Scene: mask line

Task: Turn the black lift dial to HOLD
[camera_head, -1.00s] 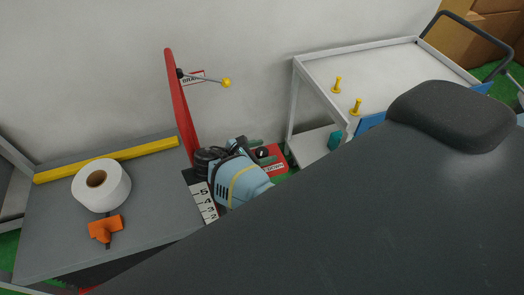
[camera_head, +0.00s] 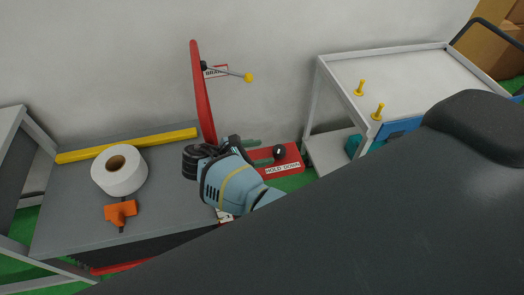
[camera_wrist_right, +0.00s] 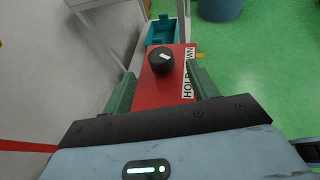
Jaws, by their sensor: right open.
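The black dial (camera_head: 278,152) stands on a red panel (camera_head: 293,160) with a white label, "HOLD DOWN", on its front. In the right wrist view the dial (camera_wrist_right: 160,62) has a small white mark on top, and the red panel (camera_wrist_right: 160,100) lies between my finger lines. My right gripper (camera_head: 257,153) is open, its green fingers pointing at the dial from the left. In the right wrist view the gripper (camera_wrist_right: 160,80) has the dial ahead, between the fingers' lines, with no contact visible. My left gripper is out of view.
A red upright lever (camera_head: 203,95) with a yellow-knobbed rod stands behind my wrist. A grey table (camera_head: 70,205) holds a white roll (camera_head: 119,171), an orange part (camera_head: 120,212) and a yellow bar (camera_head: 125,146). A white cart (camera_head: 400,70) stands right of the panel.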

